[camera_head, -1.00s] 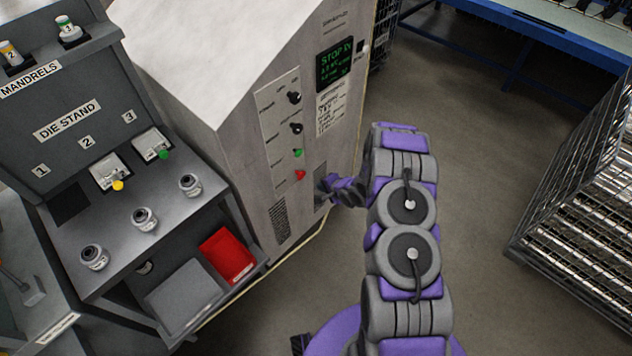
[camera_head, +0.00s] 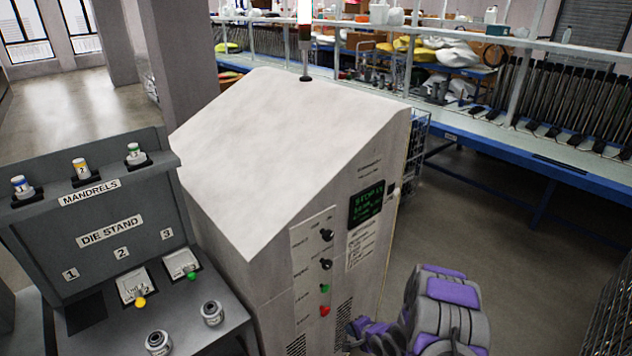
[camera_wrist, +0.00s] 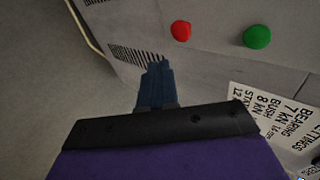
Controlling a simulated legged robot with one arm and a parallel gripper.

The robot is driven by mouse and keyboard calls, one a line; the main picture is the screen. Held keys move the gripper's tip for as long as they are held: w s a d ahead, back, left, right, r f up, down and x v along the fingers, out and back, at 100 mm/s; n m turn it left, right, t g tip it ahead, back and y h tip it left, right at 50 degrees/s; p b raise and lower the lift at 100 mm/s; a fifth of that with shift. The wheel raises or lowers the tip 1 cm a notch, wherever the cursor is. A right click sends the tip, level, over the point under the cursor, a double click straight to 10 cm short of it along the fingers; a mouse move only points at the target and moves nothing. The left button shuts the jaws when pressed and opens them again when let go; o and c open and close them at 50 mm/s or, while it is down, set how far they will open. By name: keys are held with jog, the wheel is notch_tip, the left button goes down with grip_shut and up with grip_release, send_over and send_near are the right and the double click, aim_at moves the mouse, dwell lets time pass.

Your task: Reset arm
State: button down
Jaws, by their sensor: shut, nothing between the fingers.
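My arm, grey and purple, shows at the bottom right of the head view. My gripper (camera_head: 356,328) is in front of the grey machine's (camera_head: 290,130) control face, low and right of its red button (camera_head: 324,310). In the wrist view my gripper's dark blue fingers (camera_wrist: 156,75) are together with nothing between them. They point toward the machine face near its vent slots (camera_wrist: 140,55). The red button (camera_wrist: 180,31) and green button (camera_wrist: 257,37) are beyond them, to the right. I cannot tell the exact gap to the machine.
A die stand (camera_head: 110,230) with mandrels on its top and several dies is left of the machine. A blue-edged workbench (camera_head: 540,165) runs along the back right. A wire crate (camera_head: 610,320) stands at the right edge. Open floor (camera_head: 440,225) lies right of the machine.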

jog(key=s+d+r+n+g+h, duration=0.1)
jog(key=d+r+n+h, duration=0.1)
jog(key=r, duration=0.5)
jog(key=s+d+r+n+g+h, duration=0.1)
jog(key=d+r+n+h, duration=0.1)
jog(key=r, duration=0.5)
jog(key=s+r+n+g+h, duration=0.2)
jog(key=s+r, duration=0.7)
jog(key=r, duration=0.3)
jog(key=s+a+r+n+g, duration=0.2)
jog(key=s+r, duration=0.2)
jog(key=s, duration=0.7)
jog(key=s+a+r+n+g+y, duration=0.1)
jog(key=s+r, duration=0.4)
jog(key=s, duration=0.6)
jog(key=s+a+r+n+g, duration=0.3)
jog(key=s+r, duration=0.2)
jog(key=s, duration=0.6)
jog(key=shift+s+a+r, duration=0.15)
jog(key=shift+a+r, duration=0.05)
jog(key=shift+a, duration=0.1)
jog(key=shift+a, duration=0.15)
